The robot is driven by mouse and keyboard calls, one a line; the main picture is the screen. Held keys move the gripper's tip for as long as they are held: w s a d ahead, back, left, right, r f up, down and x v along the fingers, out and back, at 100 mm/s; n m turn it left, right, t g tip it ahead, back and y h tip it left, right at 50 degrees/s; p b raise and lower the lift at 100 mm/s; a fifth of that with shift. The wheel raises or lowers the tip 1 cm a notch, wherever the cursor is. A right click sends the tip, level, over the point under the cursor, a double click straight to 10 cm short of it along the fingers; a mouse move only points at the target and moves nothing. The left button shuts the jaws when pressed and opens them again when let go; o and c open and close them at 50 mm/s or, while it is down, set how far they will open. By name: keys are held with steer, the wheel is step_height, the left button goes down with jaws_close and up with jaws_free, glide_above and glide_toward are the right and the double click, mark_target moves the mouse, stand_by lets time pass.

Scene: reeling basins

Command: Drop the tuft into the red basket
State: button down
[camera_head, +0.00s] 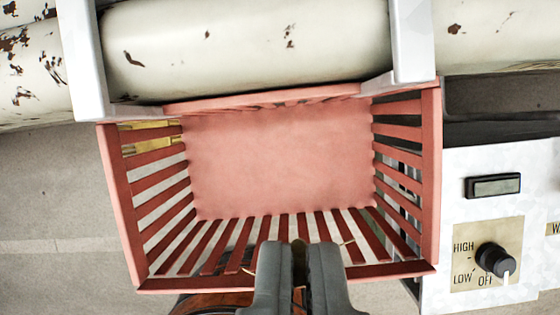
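The red basket (280,165) fills the middle of the view, seen from above. It has slatted sides and a solid floor, and its floor is bare. My gripper (299,250) comes in from the bottom edge, with its fingertips over the basket's near slatted side. The two grey fingers are close together on a small dark brownish tuft (299,262), which shows in the narrow gap between them. Thin strands stick out beside the fingers. The rest of the tuft is hidden by the fingers.
A thick cream pipe (250,45) with chipped paint runs behind the basket, between white brackets (412,40). A white control box (490,225) with a black knob (495,260) stands close on the right. Grey floor (50,200) shows at left.

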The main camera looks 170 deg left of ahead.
steer(key=shift+f, duration=0.25)
steer(key=c, duration=1.6)
jaws_free()
steer(key=shift+o, duration=0.2)
steer(key=v, duration=1.7)
steer(key=shift+r, duration=0.25)
steer(key=shift+s, duration=0.1)
steer(key=s+r+m+t, duration=0.1)
steer(key=s+t, duration=0.6)
steer(key=s, duration=0.9)
steer(key=s+r+m+t, duration=0.1)
steer(key=s+r+t, duration=0.3)
steer(key=s, duration=1.2)
steer(key=a+t, duration=0.1)
steer(key=t, duration=0.2)
steer(key=shift+h, duration=0.3)
